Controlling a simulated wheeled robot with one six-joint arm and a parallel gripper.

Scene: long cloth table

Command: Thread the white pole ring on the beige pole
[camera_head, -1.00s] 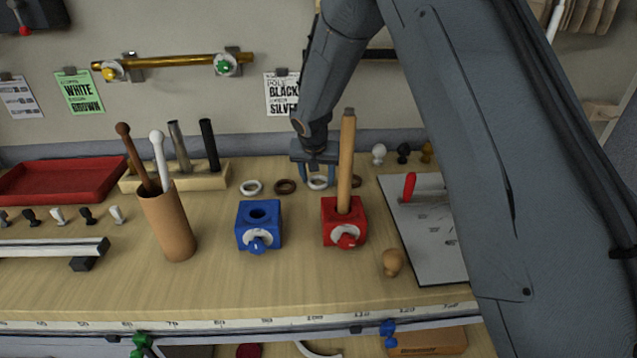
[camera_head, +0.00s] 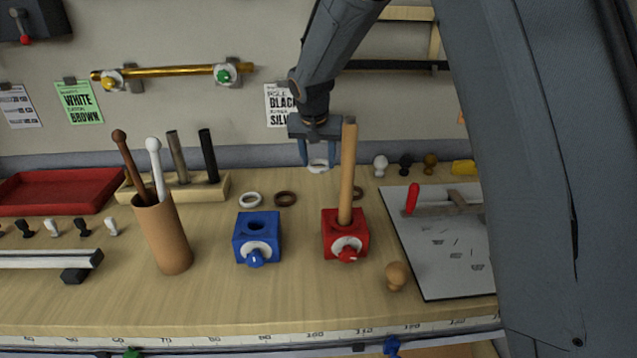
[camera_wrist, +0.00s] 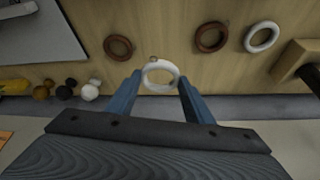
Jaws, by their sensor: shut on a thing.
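My gripper (camera_head: 318,163) is shut on a white pole ring (camera_head: 318,168) and holds it above the back of the table. The ring also shows between the blue fingertips in the wrist view (camera_wrist: 160,76). The beige pole (camera_head: 347,175) stands upright in the red block (camera_head: 345,234), in front of and just right of the gripper. The ring is beside the pole, apart from it, and below the level of the pole's top. A second white ring (camera_head: 251,199) and a brown ring (camera_head: 285,199) lie on the table to the left. Another brown ring (camera_head: 357,192) is partly hidden behind the pole.
A blue block (camera_head: 257,236) with an empty hole stands left of the red block. A brown cup (camera_head: 165,234) holds two poles. A grey board (camera_head: 450,262) lies at the right, and a beige knob (camera_head: 397,276) stands in front. Small knobs (camera_head: 405,164) stand behind.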

